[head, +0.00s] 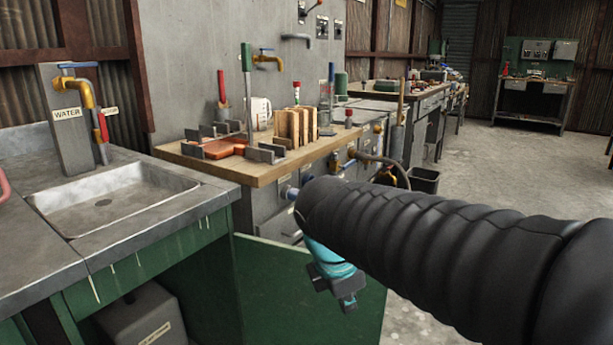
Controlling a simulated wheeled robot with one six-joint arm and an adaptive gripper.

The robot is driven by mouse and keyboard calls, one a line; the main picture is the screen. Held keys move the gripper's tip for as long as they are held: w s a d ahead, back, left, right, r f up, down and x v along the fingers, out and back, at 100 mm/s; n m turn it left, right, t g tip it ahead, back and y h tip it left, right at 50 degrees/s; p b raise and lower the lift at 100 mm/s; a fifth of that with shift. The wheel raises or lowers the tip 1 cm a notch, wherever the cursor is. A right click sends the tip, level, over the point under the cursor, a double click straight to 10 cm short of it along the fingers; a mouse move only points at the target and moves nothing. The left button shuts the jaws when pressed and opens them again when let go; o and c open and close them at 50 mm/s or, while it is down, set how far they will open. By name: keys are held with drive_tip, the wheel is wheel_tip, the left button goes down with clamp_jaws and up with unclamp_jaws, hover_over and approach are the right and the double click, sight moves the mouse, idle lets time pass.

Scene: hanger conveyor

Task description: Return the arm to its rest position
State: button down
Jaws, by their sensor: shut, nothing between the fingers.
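My arm, in a black ribbed sleeve (430,235), reaches in from the right edge of the head view and covers the lower right. Below its far end hang a teal wrist part and my small dark gripper (347,302). The gripper points down, shut and empty, in front of a green panel (280,285) and apart from the wooden bench top. The sleeve hides part of the wrist.
A sink (125,200) with a yellow tap (82,92) is at the left. Beyond it, a wooden-topped bench (250,170) holds a wooden block rack (296,125), an orange tray (226,148) and a white mug (260,112). Open floor (500,150) lies at the right.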

drive_tip(key=s+d+f+m+t+y, duration=0.1)
drive_tip(key=s+d+m, duration=0.3)
drive_tip(key=m, duration=0.6)
drive_tip(key=s+d+f+m+t+y, duration=0.1)
drive_tip(key=s+d+f+m, duration=0.2)
drive_tip(key=s+m, duration=0.5)
drive_tip(key=d+m, duration=0.1)
drive_tip(key=m, duration=0.2)
drive_tip(key=shift+s+d, duration=0.2)
drive_tip(key=shift+r, duration=0.1)
